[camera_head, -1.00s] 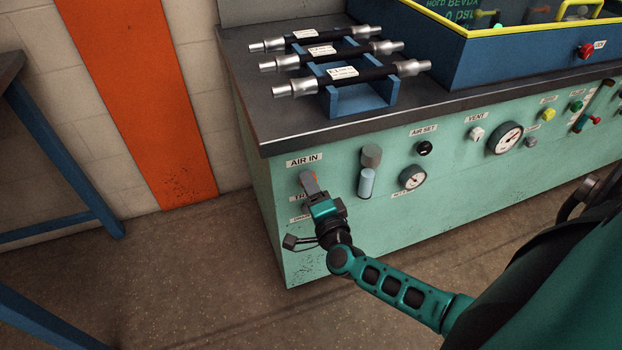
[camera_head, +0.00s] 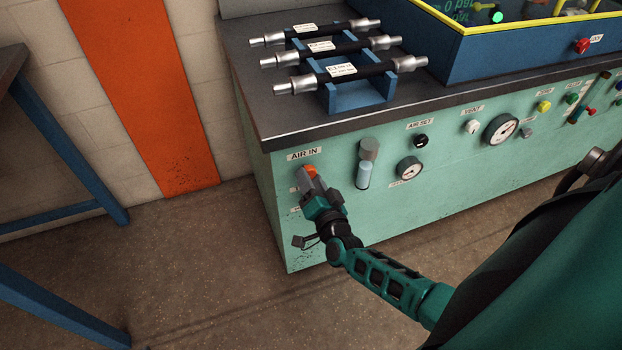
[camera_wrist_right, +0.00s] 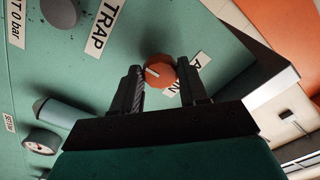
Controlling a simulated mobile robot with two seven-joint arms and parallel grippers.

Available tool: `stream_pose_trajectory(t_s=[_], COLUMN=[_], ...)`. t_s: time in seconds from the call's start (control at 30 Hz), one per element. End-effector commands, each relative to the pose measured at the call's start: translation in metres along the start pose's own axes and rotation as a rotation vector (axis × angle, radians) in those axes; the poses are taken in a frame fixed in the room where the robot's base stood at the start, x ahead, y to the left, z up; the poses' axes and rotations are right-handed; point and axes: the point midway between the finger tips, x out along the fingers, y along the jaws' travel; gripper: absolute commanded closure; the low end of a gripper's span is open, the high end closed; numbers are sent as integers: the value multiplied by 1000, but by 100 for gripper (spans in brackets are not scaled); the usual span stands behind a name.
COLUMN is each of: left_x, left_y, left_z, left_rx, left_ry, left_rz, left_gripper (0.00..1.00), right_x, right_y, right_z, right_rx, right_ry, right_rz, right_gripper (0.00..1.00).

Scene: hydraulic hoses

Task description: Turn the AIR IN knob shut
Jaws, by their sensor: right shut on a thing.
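The AIR IN knob (camera_wrist_right: 158,70) is a round orange-red knob with a pale pointer line on the green panel. In the head view the knob (camera_head: 310,171) shows just below the AIR IN label (camera_head: 304,154), partly hidden by my right gripper (camera_head: 313,177). In the right wrist view my right gripper (camera_wrist_right: 166,84) has one finger on each side of the knob and is shut on it. The AIR IN label (camera_wrist_right: 188,75) is partly covered by a finger there. My left gripper is not in view.
A filter bowl (camera_head: 364,168) and a gauge (camera_head: 409,168) stand out from the panel right of my gripper. The bench top (camera_head: 290,125) overhangs above, with hoses (camera_head: 345,76) on a blue rack. A TRAP label (camera_wrist_right: 103,28) and a grey knob (camera_wrist_right: 60,12) are nearby.

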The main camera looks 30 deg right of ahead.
Motion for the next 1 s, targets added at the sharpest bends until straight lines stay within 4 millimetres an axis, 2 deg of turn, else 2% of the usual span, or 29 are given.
stream_pose_trajectory(t_s=[0.4, 0.43, 0.6, 0.7, 1.0], left_x=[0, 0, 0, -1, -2], left_y=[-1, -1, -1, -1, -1], left_z=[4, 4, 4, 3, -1], left_rx=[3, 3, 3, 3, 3], left_ry=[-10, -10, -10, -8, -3], left_rz=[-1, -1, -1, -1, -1], left_gripper=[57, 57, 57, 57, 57], right_x=[0, 0, 0, 0, -6], right_y=[0, 0, 0, 0, 0], right_z=[0, 0, 0, 0, 0], right_rx=[-10, -10, -9, -8, -6], right_ry=[0, 0, 0, 0, 0], right_rz=[0, 0, 0, 0, 1], right_gripper=[87, 54, 38, 31, 31])
